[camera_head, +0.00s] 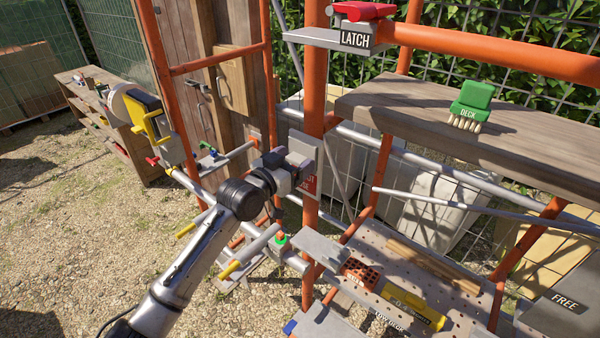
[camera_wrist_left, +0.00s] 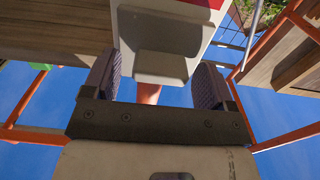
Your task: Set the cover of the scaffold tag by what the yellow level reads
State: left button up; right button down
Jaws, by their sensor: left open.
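The scaffold tag (camera_head: 309,186) is a pale plate with a red lettered area, fixed on the orange upright; much of it is hidden by my gripper. Its grey cover (camera_head: 301,146) sits over the upper part. In the left wrist view, the cover (camera_wrist_left: 150,66) stands between the fingers, with a strip of red at the top edge. My left gripper (camera_head: 287,170) is open at the cover, one finger on each side; I cannot tell whether they touch it. The yellow level (camera_head: 412,305) lies on the low perforated deck; its reading is too small to make out. My right gripper is not in view.
A green brush (camera_head: 471,103) stands on the upper plank (camera_head: 420,112). A red-handled latch (camera_head: 362,11) is above the tag. An orange brick-like block (camera_head: 360,274) lies beside the level. A tool with a yellow frame (camera_head: 152,122) is at the left. Orange tubes surround my arm.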

pick_arm(q)
jog(key=shift+s+a+r+p, duration=0.1)
jog(key=shift+s+a+p, duration=0.15)
jog(key=shift+p, duration=0.15)
jog(key=shift+p+v, duration=0.7)
jog(key=shift+v, duration=0.25)
jog(key=p+v, duration=0.3)
jog(key=v, duration=0.3)
jog(key=shift+s, duration=0.15)
